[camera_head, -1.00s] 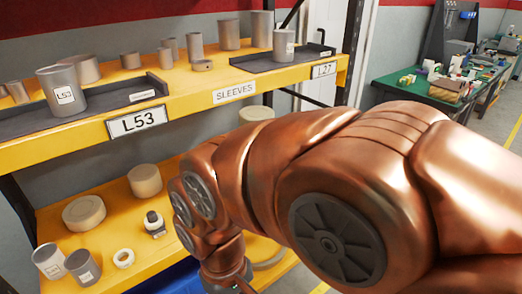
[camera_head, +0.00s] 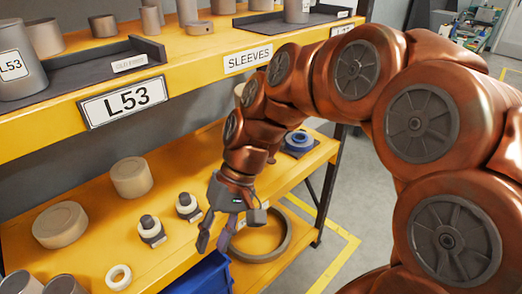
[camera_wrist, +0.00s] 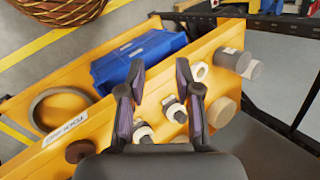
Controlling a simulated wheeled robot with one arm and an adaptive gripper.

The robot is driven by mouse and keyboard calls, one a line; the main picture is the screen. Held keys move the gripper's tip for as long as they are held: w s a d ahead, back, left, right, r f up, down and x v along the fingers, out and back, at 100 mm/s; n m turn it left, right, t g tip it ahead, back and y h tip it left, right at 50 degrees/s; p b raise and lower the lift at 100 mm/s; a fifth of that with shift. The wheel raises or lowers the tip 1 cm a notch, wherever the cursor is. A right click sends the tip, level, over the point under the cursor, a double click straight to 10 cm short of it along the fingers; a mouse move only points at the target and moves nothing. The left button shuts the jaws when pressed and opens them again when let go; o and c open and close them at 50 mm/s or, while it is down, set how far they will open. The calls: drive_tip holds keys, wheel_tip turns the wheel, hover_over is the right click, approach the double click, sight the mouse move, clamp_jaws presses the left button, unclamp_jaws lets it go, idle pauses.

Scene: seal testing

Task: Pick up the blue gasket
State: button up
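The blue gasket (camera_head: 298,140) is a small blue ring on a dark base near the right end of the lower yellow shelf, behind and to the right of my gripper in the head view. I cannot make it out in the wrist view. My gripper (camera_head: 214,243) points down over the front part of the lower shelf, apart from the gasket. In the wrist view its two fingers (camera_wrist: 160,98) stand apart with nothing held between them. White rings with dark posts (camera_head: 150,228) (camera_head: 187,205) are to the gripper's left.
A blue bin (camera_head: 205,276) is below my gripper at the shelf front. A large ring (camera_head: 262,250) lies on the lower shelf to its right. Tan cylinders (camera_head: 132,177) and a loose white ring (camera_head: 118,277) are left. The upper shelf (camera_head: 190,62) overhangs the back.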

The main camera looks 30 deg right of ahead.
drive_tip(key=w+d+f+m+t+y+b, duration=0.1)
drive_tip(key=w+d+m+t+y+b, duration=0.2)
drive_tip(key=w+d, duration=0.45)
drive_tip(key=w+d+f+t+y+b, duration=0.15)
drive_tip(key=w+d+y+b, duration=0.3)
drive_tip(key=w, duration=0.55)
drive_tip(key=w+d+f+m+t+b, duration=0.1)
drive_tip(key=d+f+m+t+b, duration=0.15)
drive_tip(key=d, duration=0.55)
drive_tip(key=w+d+f+m+t+b, duration=0.15)
drive_tip(key=d+t, duration=0.25)
drive_tip(key=d, duration=0.4)
drive_tip(key=w+d+f+m+t+b, duration=0.1)
drive_tip(key=d+f+t+b, duration=0.2)
drive_tip(key=d, duration=0.5)
drive_tip(key=shift+t+h, duration=0.3)
drive_tip(key=shift+h, duration=0.05)
drive_tip(key=shift+w+a+r+b, duration=0.1)
drive_tip(key=shift+w+a+r, duration=0.2)
drive_tip(key=shift+w+a, duration=0.6)
drive_tip(key=shift+w+a+r+b, duration=0.15)
drive_tip(key=shift+w+a+r, duration=0.15)
drive_tip(key=shift+w+a, duration=0.5)
drive_tip(key=shift+w+a+r+b, duration=0.1)
drive_tip(key=shift+w+a+r, duration=0.2)
drive_tip(key=shift+w+a, duration=0.6)
drive_tip(key=shift+w+d, duration=0.2)
drive_tip(key=shift+d, duration=0.05)
clamp_jaws()
